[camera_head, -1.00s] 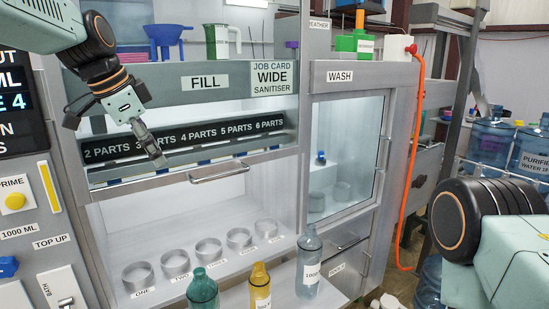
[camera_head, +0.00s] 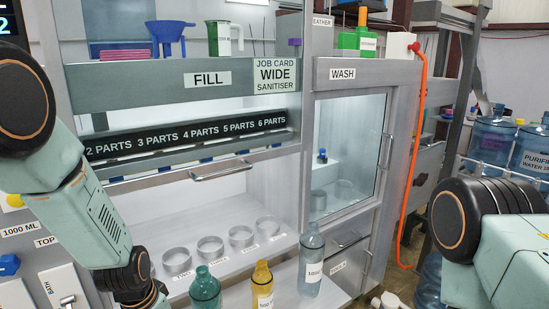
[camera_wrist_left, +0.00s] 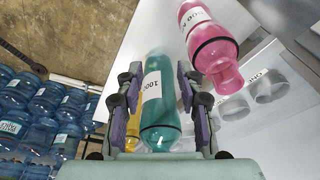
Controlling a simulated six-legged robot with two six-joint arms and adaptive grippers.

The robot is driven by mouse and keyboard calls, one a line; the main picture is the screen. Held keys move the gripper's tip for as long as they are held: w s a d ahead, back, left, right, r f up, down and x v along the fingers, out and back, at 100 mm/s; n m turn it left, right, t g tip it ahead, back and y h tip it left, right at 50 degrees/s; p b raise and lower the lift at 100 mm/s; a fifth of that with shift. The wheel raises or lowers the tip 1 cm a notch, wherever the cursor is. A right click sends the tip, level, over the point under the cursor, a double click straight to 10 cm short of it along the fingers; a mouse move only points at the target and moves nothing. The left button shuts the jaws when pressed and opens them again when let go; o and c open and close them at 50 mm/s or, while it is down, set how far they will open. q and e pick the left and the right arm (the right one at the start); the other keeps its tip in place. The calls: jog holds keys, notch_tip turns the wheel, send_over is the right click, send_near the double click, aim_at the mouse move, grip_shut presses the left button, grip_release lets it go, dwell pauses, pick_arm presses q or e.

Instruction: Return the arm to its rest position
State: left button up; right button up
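My left arm (camera_head: 95,215) comes in from the left in the head view and bends down to the bottom edge, where its gripper is out of frame. In the left wrist view my left gripper (camera_wrist_left: 160,82) is open, its two fingers apart. A teal bottle (camera_wrist_left: 157,110) shows in line with the gap between the fingers; in the head view this bottle (camera_head: 204,291) stands to the right of my wrist, apart from it. My right arm (camera_head: 495,240) shows at the right edge; its gripper is not in view.
A yellow bottle (camera_head: 262,287) and a clear bottle (camera_head: 311,262) stand at the shelf's front edge. A pink bottle (camera_wrist_left: 208,45) is close to the right finger in the left wrist view. Several metal rings (camera_head: 210,247) sit behind, under the FILL panel (camera_head: 205,78).

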pick_arm(q)
jog(key=s+d+f+n+g, duration=0.1)
jog(key=s+f+n, duration=0.35)
jog(key=s, duration=1.05)
jog(key=s+f+n+g, duration=0.1)
jog(key=s+f, duration=0.6)
jog(key=s, duration=0.8)
notch_tip(320, 180, down, 22)
jog(key=b, duration=2.1)
jog(key=shift+s+r+y+b, duration=0.15)
jog(key=shift+r+y+b, duration=0.1)
jog(key=shift+y+b, duration=0.05)
